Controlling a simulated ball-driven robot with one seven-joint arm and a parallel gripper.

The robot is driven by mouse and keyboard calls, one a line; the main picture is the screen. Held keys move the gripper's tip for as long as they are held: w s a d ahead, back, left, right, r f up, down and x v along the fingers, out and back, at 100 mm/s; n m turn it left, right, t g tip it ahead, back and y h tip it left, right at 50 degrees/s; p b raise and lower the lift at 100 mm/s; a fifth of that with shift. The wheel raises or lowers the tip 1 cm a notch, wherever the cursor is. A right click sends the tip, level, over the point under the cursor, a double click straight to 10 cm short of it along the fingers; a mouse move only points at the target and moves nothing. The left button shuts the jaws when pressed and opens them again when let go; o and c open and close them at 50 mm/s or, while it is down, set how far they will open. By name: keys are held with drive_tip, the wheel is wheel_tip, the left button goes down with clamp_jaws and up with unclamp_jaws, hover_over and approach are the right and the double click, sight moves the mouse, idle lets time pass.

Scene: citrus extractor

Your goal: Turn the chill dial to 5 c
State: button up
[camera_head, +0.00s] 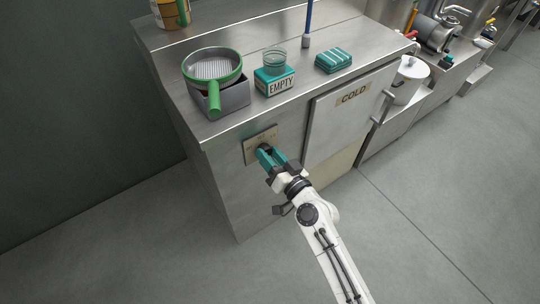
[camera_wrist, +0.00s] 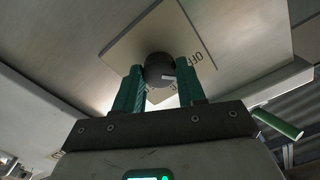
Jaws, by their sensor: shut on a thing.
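The chill dial (camera_wrist: 160,70) is a dark round knob with a pale pointer mark, set on a tan plate (camera_head: 250,150) on the front of the steel cabinet. Part of the lettering on the plate shows in the wrist view; the rest is hidden by the knob and fingers. My gripper (camera_head: 265,155) has teal fingers and reaches the plate from the front. In the wrist view my gripper (camera_wrist: 163,82) has one finger on each side of the knob and is shut on it. The temperature the pointer stands at cannot be read.
The cabinet door marked COLD (camera_head: 335,120), with a bar handle (camera_head: 383,107), is right of the dial. On the counter above stand a green-rimmed strainer (camera_head: 213,68) over a grey bin, a teal EMPTY box (camera_head: 275,82) and a striped teal block (camera_head: 333,60). The floor in front is clear.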

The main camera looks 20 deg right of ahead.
drive_tip(key=m, duration=0.5)
drive_tip(key=shift+m, duration=0.3)
drive_tip(key=m+p, duration=0.1)
drive_tip(key=m, duration=0.4)
drive_tip(key=m+p, duration=0.1)
drive_tip(key=m, duration=0.5)
drive_tip(key=shift+f+m+p, duration=0.1)
drive_tip(key=shift+m+p, duration=0.45)
drive_tip(key=shift+m, duration=1.55)
drive_tip(key=o, duration=1.1)
drive_tip(key=shift+c, duration=0.2)
drive_tip(key=shift+s, duration=0.1)
drive_tip(key=b+v, duration=0.1)
drive_tip(key=v, duration=0.9)
drive_tip(key=shift+s, duration=0.3)
